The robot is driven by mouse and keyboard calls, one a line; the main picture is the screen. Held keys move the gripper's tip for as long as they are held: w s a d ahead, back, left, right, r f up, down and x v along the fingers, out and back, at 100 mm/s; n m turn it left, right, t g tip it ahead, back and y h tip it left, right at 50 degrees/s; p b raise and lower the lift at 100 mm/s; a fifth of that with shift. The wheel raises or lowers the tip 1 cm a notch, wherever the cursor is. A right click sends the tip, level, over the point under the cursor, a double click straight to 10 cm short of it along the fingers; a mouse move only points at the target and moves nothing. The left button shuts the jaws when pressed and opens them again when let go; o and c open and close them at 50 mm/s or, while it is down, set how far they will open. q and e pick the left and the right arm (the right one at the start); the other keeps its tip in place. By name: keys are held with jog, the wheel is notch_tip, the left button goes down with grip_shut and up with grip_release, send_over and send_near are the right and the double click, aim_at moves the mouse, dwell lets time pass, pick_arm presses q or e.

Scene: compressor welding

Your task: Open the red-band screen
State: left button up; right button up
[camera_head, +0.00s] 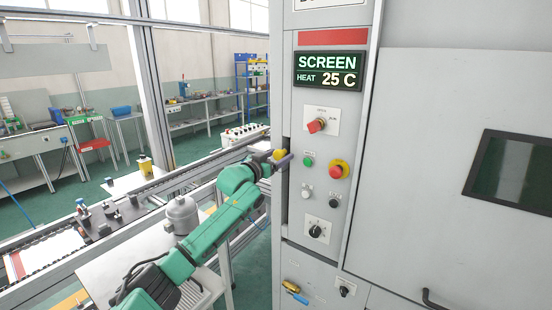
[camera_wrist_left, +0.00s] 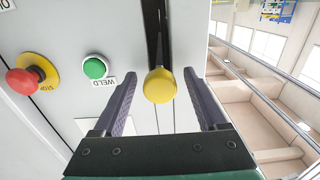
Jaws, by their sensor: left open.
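The red-band screen is a tall grey panel with a red band (camera_head: 332,37) across its top and a display (camera_head: 330,71) reading SCREEN, HEAT 25 C. A yellow knob (camera_head: 279,154) is at the panel's left edge. It also shows in the left wrist view (camera_wrist_left: 160,88), in front of a narrow dark slot. My left gripper (camera_head: 278,162) is open at the knob, with one finger on each side of it in the wrist view. I see space between the knob and both fingers. My right gripper is not in view.
Beside the knob are a green WELD button (camera_wrist_left: 95,67) and a red stop button (camera_head: 337,171) on yellow. A red switch (camera_head: 317,125) is above. A grey compressor (camera_head: 182,214) stands on a table behind my left arm. A windowed cabinet front (camera_head: 430,110) is at right.

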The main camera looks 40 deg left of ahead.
pick_arm(q)
jog(key=shift+s+f, duration=0.15)
jog(key=shift+s, duration=0.1)
jog(key=s+b, duration=0.7)
jog(key=s, duration=0.7)
jog(key=shift+d+b, duration=0.15)
jog(key=shift+b, duration=0.2)
